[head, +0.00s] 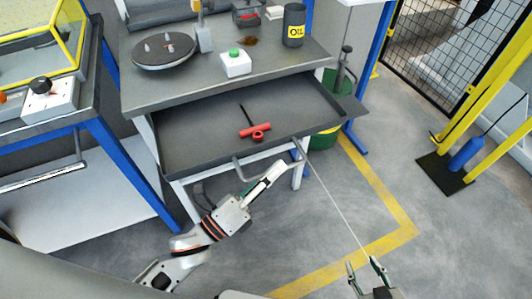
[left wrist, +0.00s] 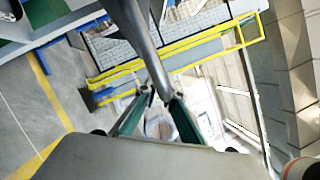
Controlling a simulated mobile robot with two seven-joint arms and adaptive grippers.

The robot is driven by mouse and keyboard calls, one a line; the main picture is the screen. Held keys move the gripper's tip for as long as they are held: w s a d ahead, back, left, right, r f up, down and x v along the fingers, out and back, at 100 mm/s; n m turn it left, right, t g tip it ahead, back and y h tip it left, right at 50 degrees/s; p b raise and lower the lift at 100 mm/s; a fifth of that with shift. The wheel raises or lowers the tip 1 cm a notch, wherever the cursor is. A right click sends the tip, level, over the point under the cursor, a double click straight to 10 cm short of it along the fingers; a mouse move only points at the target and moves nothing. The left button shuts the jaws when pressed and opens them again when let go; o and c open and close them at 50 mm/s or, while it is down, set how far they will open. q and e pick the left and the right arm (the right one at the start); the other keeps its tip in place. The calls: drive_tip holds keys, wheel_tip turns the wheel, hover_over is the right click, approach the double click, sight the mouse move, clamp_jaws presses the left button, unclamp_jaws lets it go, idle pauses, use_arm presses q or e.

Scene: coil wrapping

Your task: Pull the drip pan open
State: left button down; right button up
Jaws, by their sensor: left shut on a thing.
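The drip pan (head: 190,140) is a dark grey, shallow tray under the workbench top. It stands pulled out toward me, with its inside showing. A red T-shaped tool (head: 256,132) with a dark shaft lies in it. A grey bar handle (head: 237,168) is on its front. My left gripper (head: 285,165) is shut on the right part of this handle. In the left wrist view the handle bar (left wrist: 152,62) runs down between the fingertips of the left gripper (left wrist: 160,100). My right gripper (head: 363,267) is open and empty at the bottom right, over the floor.
A green bin (head: 326,143) stands behind the pan's right side. A yellow post frame (head: 490,90) is at right. Floor in front is clear.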

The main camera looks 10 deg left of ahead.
use_arm(q)
drive_tip(key=shift+s+d, duration=0.5)
drive_tip(key=shift+s, duration=0.3)
drive_tip(key=c, duration=2.2)
unclamp_jaws()
drive_tip(key=shift+o, duration=0.2)
drive_tip(key=v, duration=1.2)
drive_tip(key=shift+f, duration=0.1)
